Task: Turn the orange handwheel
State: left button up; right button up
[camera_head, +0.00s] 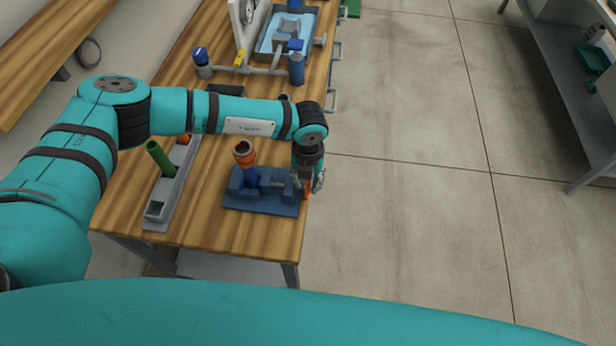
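A blue valve fixture (270,204) sits near the front right corner of the wooden bench. An orange part (307,189), which looks like the handwheel seen nearly edge-on, shows at its right end by the bench edge. My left gripper (309,183) points down right at this orange part and hides most of it. I cannot tell whether its fingers are closed on it or only around it. An orange ring-shaped top (244,148) stands on the fixture's blue upright, left of the gripper. My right gripper is not in view.
A grey tray (157,209) with a green cylinder (160,158) lies left of the fixture. Farther back are a pipe assembly with a blue cylinder (297,69) and a light-blue tray (267,45). The floor right of the bench is clear.

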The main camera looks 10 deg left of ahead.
pick_arm(q)
grip_shut()
jog(key=shift+w+f+g+b, duration=0.2)
jog(key=shift+g+b, duration=0.1)
jog(key=shift+b, duration=0.45)
jog(key=g+b, duration=0.2)
jog(key=b, duration=0.1)
jog(key=w+g+b, duration=0.1)
jog(key=b, duration=0.3)
jog(key=g+b, duration=0.2)
jog(key=b, duration=0.2)
jog(key=shift+w+d+f+g, duration=0.1)
jog(key=shift+w+f+g, duration=0.2)
jog(key=shift+w+f, duration=0.1)
jog(key=shift+r+g+b, duration=0.15)
jog(key=shift+g+b, duration=0.25)
jog(key=shift+b, duration=0.55)
jog(key=shift+r, duration=0.15)
